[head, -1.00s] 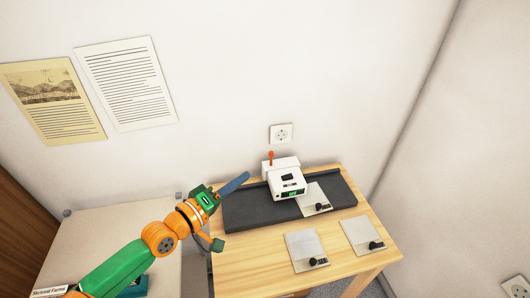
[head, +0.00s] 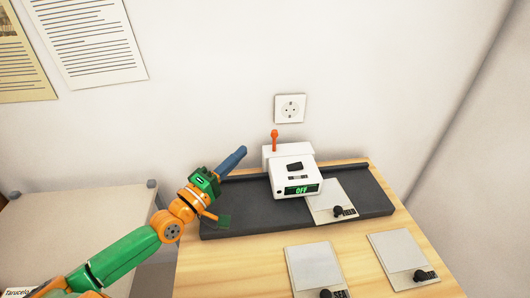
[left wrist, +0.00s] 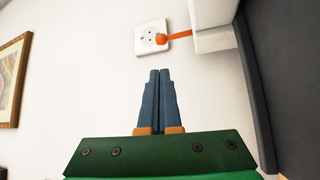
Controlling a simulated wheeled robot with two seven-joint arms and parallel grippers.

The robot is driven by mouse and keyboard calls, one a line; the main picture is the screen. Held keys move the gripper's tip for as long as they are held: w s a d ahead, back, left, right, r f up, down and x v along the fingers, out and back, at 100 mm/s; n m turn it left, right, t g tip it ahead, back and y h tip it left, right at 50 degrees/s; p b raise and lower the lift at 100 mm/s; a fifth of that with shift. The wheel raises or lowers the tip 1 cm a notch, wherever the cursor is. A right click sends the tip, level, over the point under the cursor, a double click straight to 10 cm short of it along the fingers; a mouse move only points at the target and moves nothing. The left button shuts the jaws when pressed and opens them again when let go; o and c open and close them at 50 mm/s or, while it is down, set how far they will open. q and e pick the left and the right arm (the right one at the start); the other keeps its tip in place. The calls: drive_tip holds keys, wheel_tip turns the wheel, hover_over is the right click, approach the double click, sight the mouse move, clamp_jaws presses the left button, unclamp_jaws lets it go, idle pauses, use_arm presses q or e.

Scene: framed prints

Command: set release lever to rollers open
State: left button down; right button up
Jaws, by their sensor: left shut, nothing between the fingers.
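The release lever (head: 274,141) is orange-red with a round knob and stands upright at the back left of a white machine (head: 292,168). The machine's green display reads OFF. The lever also shows in the left wrist view (left wrist: 176,36), in front of the wall socket. My left gripper (head: 241,151) is to the left of the lever, apart from it. Its blue fingers are together with nothing between them, as the left wrist view (left wrist: 160,72) also shows. My right gripper is in neither view.
The machine sits on a dark grey tray (head: 232,218) on a wooden table (head: 225,275). Several pale plates with black knobs lie around, one (head: 334,196) at the machine's right. A wall socket (head: 290,109) is behind. A pale cabinet (head: 75,225) stands left.

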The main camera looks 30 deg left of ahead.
sight(274, 142)
use_arm(q)
drive_tip(key=shift+s+f, duration=0.1)
drive_tip(key=shift+f, duration=0.2)
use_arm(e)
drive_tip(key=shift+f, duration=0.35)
use_arm(q)
drive_tip(key=x, duration=1)
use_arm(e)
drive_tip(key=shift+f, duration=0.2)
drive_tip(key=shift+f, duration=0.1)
use_arm(q)
drive_tip(key=shift+s+d+m+t+b, duration=0.15)
drive_tip(key=shift+m+t+b, duration=0.2)
drive_tip(key=shift+b, duration=0.4)
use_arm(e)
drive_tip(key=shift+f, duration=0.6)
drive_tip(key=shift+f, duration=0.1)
